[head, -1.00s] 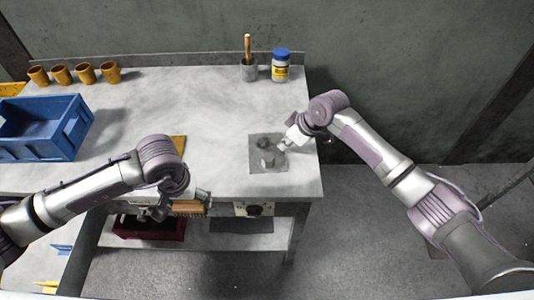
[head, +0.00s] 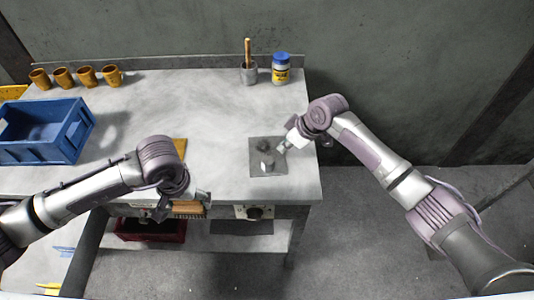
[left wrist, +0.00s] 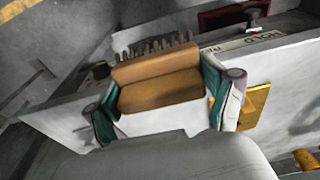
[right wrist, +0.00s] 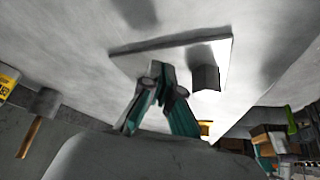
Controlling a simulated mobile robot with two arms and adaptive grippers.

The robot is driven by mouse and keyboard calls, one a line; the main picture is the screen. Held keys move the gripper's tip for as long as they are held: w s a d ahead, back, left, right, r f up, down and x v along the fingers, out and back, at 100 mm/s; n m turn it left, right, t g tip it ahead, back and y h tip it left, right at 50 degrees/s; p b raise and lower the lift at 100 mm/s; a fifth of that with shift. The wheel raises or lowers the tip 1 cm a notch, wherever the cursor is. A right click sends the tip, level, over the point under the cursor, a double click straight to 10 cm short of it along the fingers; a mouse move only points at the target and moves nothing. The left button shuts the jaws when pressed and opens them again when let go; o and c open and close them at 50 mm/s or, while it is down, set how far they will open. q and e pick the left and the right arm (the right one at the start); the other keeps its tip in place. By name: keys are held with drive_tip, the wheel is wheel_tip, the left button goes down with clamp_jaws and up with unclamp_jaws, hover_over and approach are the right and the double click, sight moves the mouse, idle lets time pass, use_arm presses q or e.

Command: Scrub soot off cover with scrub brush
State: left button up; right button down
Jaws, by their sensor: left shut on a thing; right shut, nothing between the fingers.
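A wooden scrub brush (head: 188,209) with dark bristles is held in my left gripper (head: 168,204), beside the table's front edge. In the left wrist view the brush (left wrist: 160,85) lies between both fingers, bristles pointing away from the palm. A flat grey square plate (head: 256,166), which looks like the cover, lies on the table near its right end; dark smudges show on it. My right gripper (head: 282,148) is shut and empty over this plate. In the right wrist view its fingertips (right wrist: 160,72) are together near the plate (right wrist: 140,50), beside a dark block (right wrist: 206,78).
A blue crate (head: 40,150) stands at the left, with several brown cups (head: 87,75) behind it.

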use_arm(q)
drive_tip(key=shift+r+p, duration=2.05)
drive_tip(key=shift+r, duration=0.35)
use_arm(e)
drive_tip(key=shift+r, duration=2.3)
use_arm(q)
drive_tip(key=shift+f, duration=0.1)
use_arm(e)
drive_tip(key=shift+f, duration=0.1)
drive_tip(key=v, duration=1.2)
